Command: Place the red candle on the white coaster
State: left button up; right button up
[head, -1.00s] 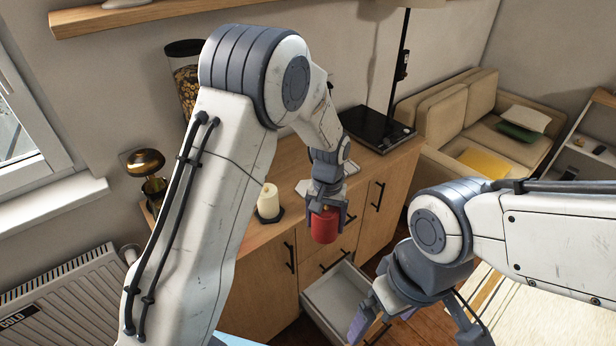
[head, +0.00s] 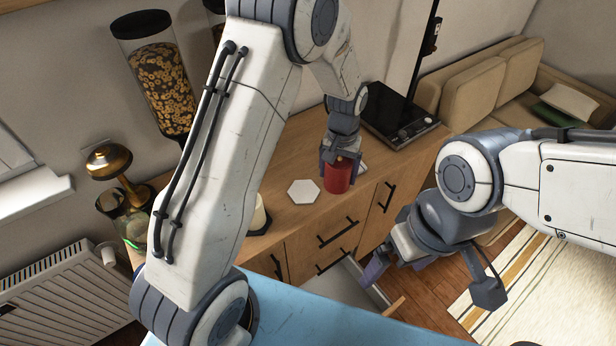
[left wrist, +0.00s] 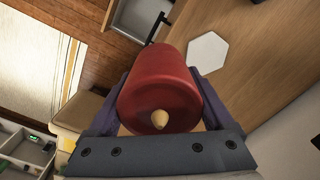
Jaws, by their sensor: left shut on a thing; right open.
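My left gripper (head: 341,158) is shut on the red candle (head: 337,179), near the front edge of the wooden cabinet top. The candle also shows in the left wrist view (left wrist: 160,90), between the fingers, with its pale wick tip towards the camera. The white coaster (head: 303,192) is a hexagon lying bare on the cabinet top, just left of the candle. It also shows in the left wrist view (left wrist: 208,52), beside the candle. I cannot tell how high the candle is above the top. My right gripper (head: 430,278) is open and empty, in front of the cabinet.
A cream candle (head: 257,216) stands left of the coaster, partly behind my left arm. A black hob (head: 399,115) lies on the cabinet top at the right. A drawer (head: 350,283) stands open below. A cereal dispenser (head: 160,85) and a brass lamp (head: 110,160) are at the left.

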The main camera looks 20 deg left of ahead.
pick_arm(q)
jog(key=w+a+f+p, duration=0.1)
jog(key=a+f, duration=0.1)
jog(key=a, duration=0.1)
jog(key=a+f+p, duration=0.1)
jog(key=a+f, duration=0.1)
jog(key=a, duration=0.2)
jog(key=w+a+f+p, duration=0.1)
jog(key=a+f, duration=0.1)
jog(key=a, duration=0.1)
jog(key=shift+w+a, duration=0.15)
jog(key=shift+w, duration=0.2)
notch_tip(320, 180, down, 4)
jog(key=shift+r+p, duration=0.15)
jog(key=shift+p, duration=1)
jog(key=shift+f, duration=0.2)
jog(key=shift+f, duration=0.1)
jog(key=shift+f, duration=0.15)
jog(key=o, duration=1.5)
